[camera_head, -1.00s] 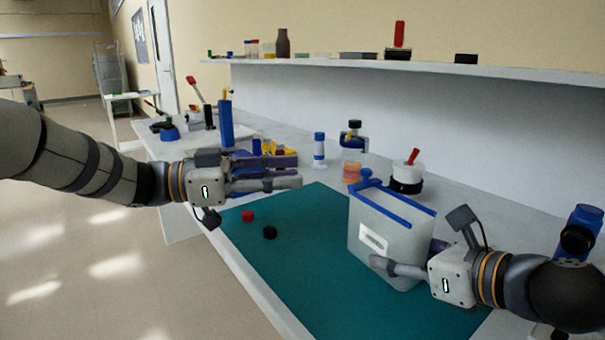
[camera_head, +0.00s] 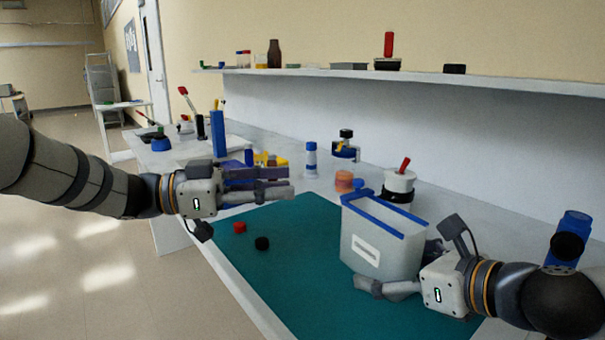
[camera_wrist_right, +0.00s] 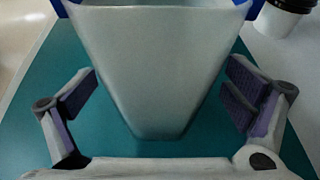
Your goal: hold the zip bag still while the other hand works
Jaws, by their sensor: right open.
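The zip bag (camera_head: 385,262) stands upright on the teal mat (camera_head: 290,285), a pale translucent pouch with a blue-edged open top and a white label. In the right wrist view the bag (camera_wrist_right: 155,70) narrows downward between the fingers. My right gripper (camera_head: 395,268) is open, with one finger on each side of the bag's lower part. In the wrist view the right gripper (camera_wrist_right: 165,98) shows gaps between both pads and the bag. My left gripper (camera_head: 288,182) appears open and empty, above the mat's far left part and apart from the bag.
A red cap (camera_head: 239,227) and a black cap (camera_head: 262,243) lie on the mat left of the bag. A blue bottle (camera_head: 573,230) is near my right arm.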

